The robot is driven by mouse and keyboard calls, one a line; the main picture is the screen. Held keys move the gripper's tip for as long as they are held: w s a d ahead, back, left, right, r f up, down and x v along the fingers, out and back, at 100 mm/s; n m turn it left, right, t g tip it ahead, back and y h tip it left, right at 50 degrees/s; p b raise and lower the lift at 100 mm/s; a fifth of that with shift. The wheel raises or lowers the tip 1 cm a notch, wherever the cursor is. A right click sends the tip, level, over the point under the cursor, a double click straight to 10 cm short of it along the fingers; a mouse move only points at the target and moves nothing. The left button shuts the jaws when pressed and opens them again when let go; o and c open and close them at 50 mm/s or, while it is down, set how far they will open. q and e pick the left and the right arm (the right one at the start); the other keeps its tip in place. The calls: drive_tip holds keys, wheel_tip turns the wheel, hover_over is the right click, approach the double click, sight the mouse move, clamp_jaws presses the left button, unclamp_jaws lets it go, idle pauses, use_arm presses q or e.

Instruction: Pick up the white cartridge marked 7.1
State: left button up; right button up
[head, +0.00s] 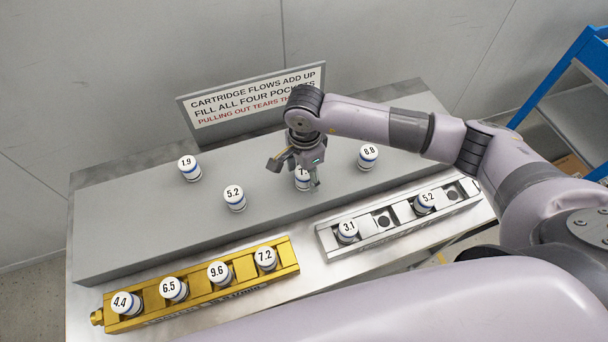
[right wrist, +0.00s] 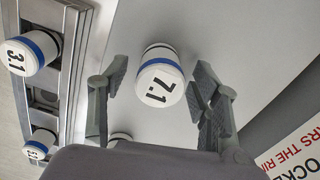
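The white cartridge marked 7.1 (right wrist: 160,80) has a blue band and stands on the grey raised block. In the head view the cartridge (head: 302,184) is partly hidden by my right gripper (head: 296,172). In the right wrist view, my right gripper (right wrist: 160,84) is open. Its two fingers are spread on either side of the cartridge, with visible gaps; it is not gripped. My left gripper is not in view.
On the grey block (head: 130,225) also stand cartridges 1.9 (head: 189,168), 5.2 (head: 235,199) and 8.8 (head: 367,157). The gold manifold (head: 285,254) holds 4.4, 6.5, 9.6 and 7.2. The silver manifold (head: 328,240) holds 3.1 and 5.2. A sign (head: 240,100) stands behind.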

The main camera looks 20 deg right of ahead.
drive_tip(key=c, duration=1.2)
drive_tip(key=shift+r, duration=0.15)
